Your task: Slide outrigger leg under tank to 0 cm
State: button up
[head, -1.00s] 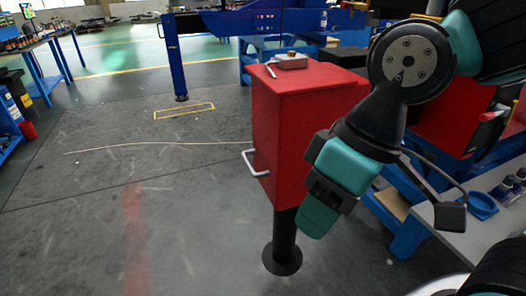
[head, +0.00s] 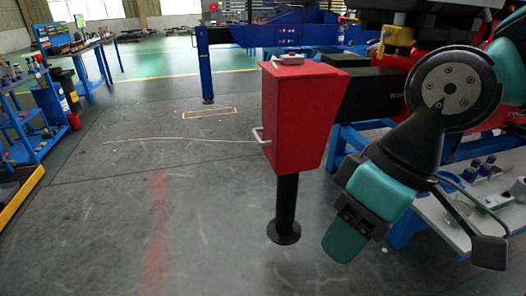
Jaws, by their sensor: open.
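A red box-shaped outrigger leg (head: 293,120) stands at the middle of the head view. It has a pale handle (head: 261,136) on its left side. A black post under it ends in a round foot pad (head: 284,232) at the floor. A black beam (head: 372,92) joins the box from the right. My gripper (head: 343,240) hangs right of and below the box, apart from the handle in the picture, and seems empty. Its finger gap is hard to see. I cannot pick out the tank for certain.
A blue support leg (head: 206,70) stands further back near a yellow floor outline (head: 210,112). A blue cart (head: 20,135) is at the left edge. A workbench (head: 470,205) stands at the right. The floor left of the red leg is largely clear.

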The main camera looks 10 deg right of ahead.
aim_at(302, 100)
jog(key=z, duration=0.2)
jog(key=k, duration=0.2)
jog(key=u, duration=1.05)
jog(key=i, duration=1.45)
jog(key=z, duration=0.95)
jog(key=i, duration=0.45)
jog(key=z, duration=0.3)
